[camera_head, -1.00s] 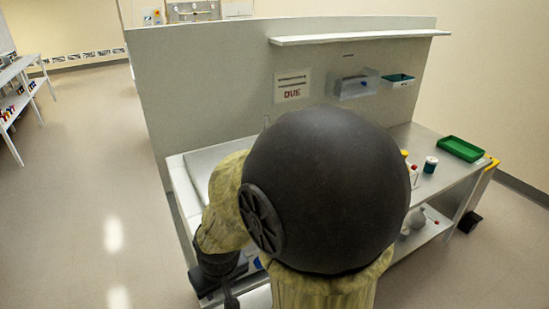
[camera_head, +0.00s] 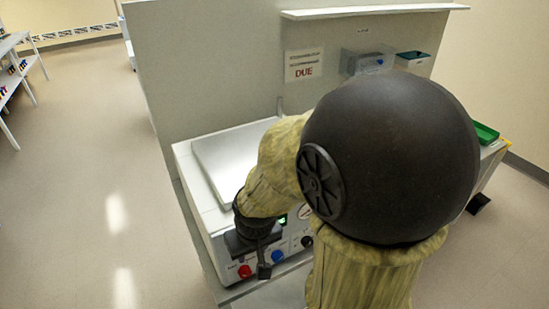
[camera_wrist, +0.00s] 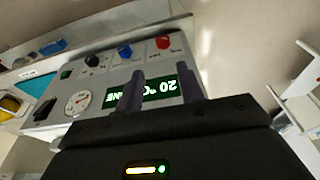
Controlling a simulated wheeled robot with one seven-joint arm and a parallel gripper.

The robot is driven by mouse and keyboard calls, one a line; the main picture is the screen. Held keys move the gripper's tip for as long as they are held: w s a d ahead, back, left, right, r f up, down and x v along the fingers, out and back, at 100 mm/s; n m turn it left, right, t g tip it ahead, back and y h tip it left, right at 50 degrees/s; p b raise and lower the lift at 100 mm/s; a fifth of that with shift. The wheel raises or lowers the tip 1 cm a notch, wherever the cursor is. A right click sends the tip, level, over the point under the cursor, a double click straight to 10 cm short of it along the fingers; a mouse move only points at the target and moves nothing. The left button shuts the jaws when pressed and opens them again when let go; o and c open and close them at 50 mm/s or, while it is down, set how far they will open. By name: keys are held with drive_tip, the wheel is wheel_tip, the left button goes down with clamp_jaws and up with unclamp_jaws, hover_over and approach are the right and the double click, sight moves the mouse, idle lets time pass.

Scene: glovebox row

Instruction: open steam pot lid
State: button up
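The steam pot looks to be the white box-shaped appliance (camera_head: 205,215) on the bench, with a flat silver lid (camera_head: 228,158) lying closed on top. Its front panel, turned upside down in the wrist view (camera_wrist: 110,75), has a round gauge (camera_wrist: 78,103), a green-lit display (camera_wrist: 158,92), and red (camera_wrist: 163,42), blue (camera_wrist: 125,51) and black (camera_wrist: 92,61) knobs or buttons. My gripper (camera_wrist: 160,78) is open and empty, its two dark fingers apart in front of the display. In the head view my arm hides the lid's right part and some of the panel.
A white partition (camera_head: 215,60) stands behind the bench, with a shelf (camera_head: 375,11), a sign (camera_head: 304,65) and a clear bin (camera_head: 367,61). A green tray (camera_head: 485,133) sits at right.

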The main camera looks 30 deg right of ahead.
drive_tip(key=w+d+r+n+p, duration=0.1)
drive_tip(key=w+d+r+n, duration=0.4)
drive_tip(key=r, duration=0.3)
drive_tip(key=w+d+r+n+p, duration=0.2)
drive_tip(key=w+d+r+n, duration=0.2)
drive_tip(key=r+n, duration=0.3)
drive_tip(key=w+d+r+n+p, duration=0.2)
drive_tip(key=w+d+r+n, duration=0.3)
drive_tip(key=r, duration=0.5)
drive_tip(key=shift+w+d+r+n, duration=0.2)
drive_tip(key=shift+w+d+n, duration=0.1)
drive_tip(key=shift+d+n, duration=0.35)
drive_tip(key=shift+f, duration=0.1)
drive_tip(key=p+x, duration=0.1)
drive_tip(key=x, duration=0.7)
drive_tip(key=p+x, duration=0.1)
drive_tip(key=x, duration=0.8)
drive_tip(key=shift+s+f, duration=0.2)
drive_tip(key=shift+c, duration=0.5)
clamp_jaws()
